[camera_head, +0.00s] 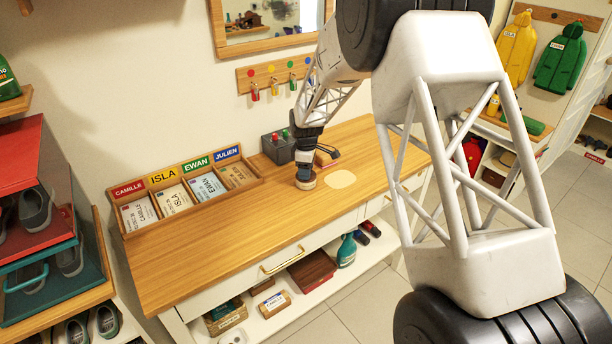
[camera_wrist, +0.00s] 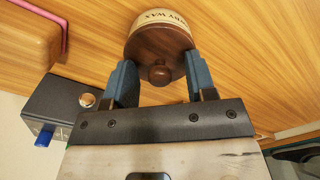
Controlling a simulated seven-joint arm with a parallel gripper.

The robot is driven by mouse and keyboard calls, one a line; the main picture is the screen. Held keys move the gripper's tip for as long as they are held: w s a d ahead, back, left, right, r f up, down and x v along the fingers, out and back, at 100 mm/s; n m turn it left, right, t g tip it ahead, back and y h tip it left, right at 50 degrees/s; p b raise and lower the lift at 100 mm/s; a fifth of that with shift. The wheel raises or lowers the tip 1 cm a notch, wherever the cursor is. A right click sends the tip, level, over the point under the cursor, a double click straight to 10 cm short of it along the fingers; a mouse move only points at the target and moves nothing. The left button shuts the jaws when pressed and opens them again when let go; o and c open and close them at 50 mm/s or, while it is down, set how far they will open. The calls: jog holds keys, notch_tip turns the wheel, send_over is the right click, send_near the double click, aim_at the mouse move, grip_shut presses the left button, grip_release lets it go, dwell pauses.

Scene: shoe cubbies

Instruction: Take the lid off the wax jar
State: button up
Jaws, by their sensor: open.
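The wax jar (camera_wrist: 160,17) has a cream band with dark lettering ending in "WAX" and stands on the wooden bench top. Its dark brown wooden lid (camera_wrist: 157,46) with a round knob is on it. In the head view the jar (camera_head: 306,183) shows below my gripper (camera_head: 305,168). In the wrist view my gripper (camera_wrist: 160,72) is open, with one blue finger on each side of the lid. The fingers look very near the lid's sides; I cannot tell whether they touch.
A dark box (camera_head: 279,148) with red and green knobs stands behind the jar. A pale round patch (camera_head: 340,179) lies to its right. A card rack (camera_head: 189,193) with name labels is to its left. The front of the bench top is clear.

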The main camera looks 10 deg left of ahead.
grip_shut()
jog(key=shift+r, duration=0.15)
jog(key=shift+r, duration=0.85)
jog(key=shift+s+r, duration=0.25)
jog(key=shift+r, duration=0.6)
jog(key=s+d, duration=0.3)
jog(key=s, duration=0.4)
jog(key=s+d+r, duration=0.1)
jog(key=s+d, duration=0.1)
jog(key=s, duration=0.5)
jog(key=shift+s+d+r, duration=0.2)
jog(key=shift+s+d, duration=0.05)
jog(key=shift+d, duration=0.15)
